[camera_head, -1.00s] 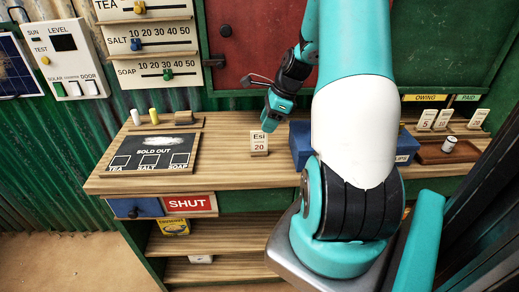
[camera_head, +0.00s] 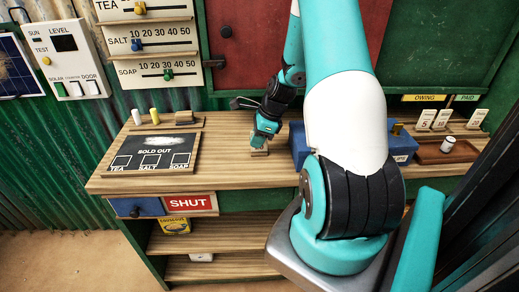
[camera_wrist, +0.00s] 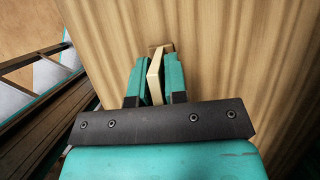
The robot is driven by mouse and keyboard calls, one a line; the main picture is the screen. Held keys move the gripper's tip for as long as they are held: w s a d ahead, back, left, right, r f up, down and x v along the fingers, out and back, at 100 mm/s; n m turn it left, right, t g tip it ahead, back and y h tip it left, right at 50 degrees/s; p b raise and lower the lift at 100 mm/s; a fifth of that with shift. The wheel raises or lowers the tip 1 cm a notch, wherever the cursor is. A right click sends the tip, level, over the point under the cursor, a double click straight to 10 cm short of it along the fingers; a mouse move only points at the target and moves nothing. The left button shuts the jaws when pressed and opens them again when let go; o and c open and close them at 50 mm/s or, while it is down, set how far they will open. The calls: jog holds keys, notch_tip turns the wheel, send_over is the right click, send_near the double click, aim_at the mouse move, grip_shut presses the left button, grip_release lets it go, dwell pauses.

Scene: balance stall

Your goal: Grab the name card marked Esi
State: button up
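The name card (camera_head: 259,153) stands on the wooden counter. In the head view only its low part shows below my gripper (camera_head: 261,144), and its writing is hidden now; earlier it read "Esi" and "20". In the wrist view the card (camera_wrist: 155,75) is a thin, pale tan piece between the two teal fingers of my gripper (camera_wrist: 155,65). The fingers stand close on either side of it, and I cannot tell whether both touch it. The card still appears to rest on the counter.
A blue box (camera_head: 299,145) stands just right of my gripper. More cards (camera_head: 427,119) stand at the right behind a brown tray (camera_head: 430,155).

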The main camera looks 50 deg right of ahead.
grip_shut()
jog(key=shift+r, duration=0.1)
